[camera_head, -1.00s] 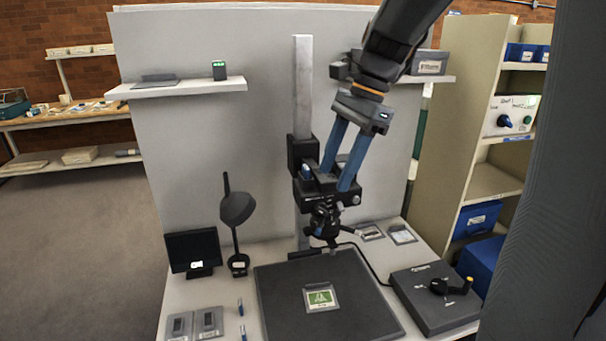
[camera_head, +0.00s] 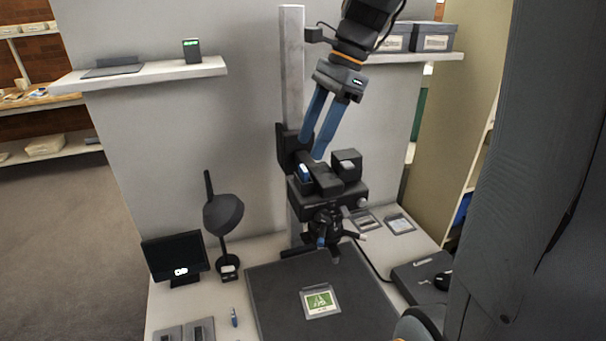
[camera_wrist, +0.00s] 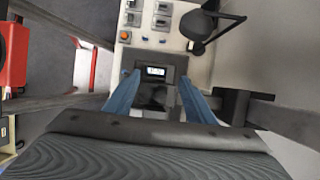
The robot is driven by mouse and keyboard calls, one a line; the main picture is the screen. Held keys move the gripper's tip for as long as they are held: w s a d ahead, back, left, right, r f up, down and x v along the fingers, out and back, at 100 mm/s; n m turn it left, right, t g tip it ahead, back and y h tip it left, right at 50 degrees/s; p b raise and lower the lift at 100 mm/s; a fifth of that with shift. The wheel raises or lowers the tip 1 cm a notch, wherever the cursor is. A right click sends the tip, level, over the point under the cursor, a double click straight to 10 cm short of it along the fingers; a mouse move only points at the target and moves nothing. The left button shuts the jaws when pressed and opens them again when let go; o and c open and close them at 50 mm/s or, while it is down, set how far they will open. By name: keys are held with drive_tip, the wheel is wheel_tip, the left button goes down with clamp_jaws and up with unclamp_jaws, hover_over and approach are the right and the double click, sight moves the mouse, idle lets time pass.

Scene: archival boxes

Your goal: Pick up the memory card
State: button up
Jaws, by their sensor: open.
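A small blue piece with a pale edge (camera_head: 305,173) shows at the left side of the black camera (camera_head: 326,188) on the copy stand. It may be the memory card, but it is too small to be sure. My gripper (camera_head: 312,148) is open and empty, its two blue fingers pointing down just above the camera and the blue piece. In the wrist view my gripper (camera_wrist: 158,77) has its fingers spread either side of a dark block with a small lit screen (camera_wrist: 155,71). I cannot make out the card there.
The stand's column (camera_head: 291,80) rises behind the camera. Below is a dark baseboard (camera_head: 270,290) with a green framed slide (camera_head: 320,300). A lamp (camera_head: 223,212) and monitor (camera_head: 174,254) stand left. Shelves with a green-lit device (camera_head: 191,50) and grey boxes (camera_head: 432,37) flank the column.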

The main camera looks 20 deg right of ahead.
sight(304, 168)
drive_tip(key=p+x, duration=0.1)
drive_tip(key=x, duration=0.1)
drive_tip(key=s+x, duration=0.1)
drive_tip(key=x, duration=0.1)
drive_tip(key=shift+f+p, duration=0.2)
drive_tip(key=shift+p, duration=0.2)
drive_tip(key=shift+w+a+f, duration=0.1)
drive_tip(key=shift+w+f, duration=0.05)
drive_tip(key=shift+f, duration=0.4)
drive_tip(key=c, duration=1.1)
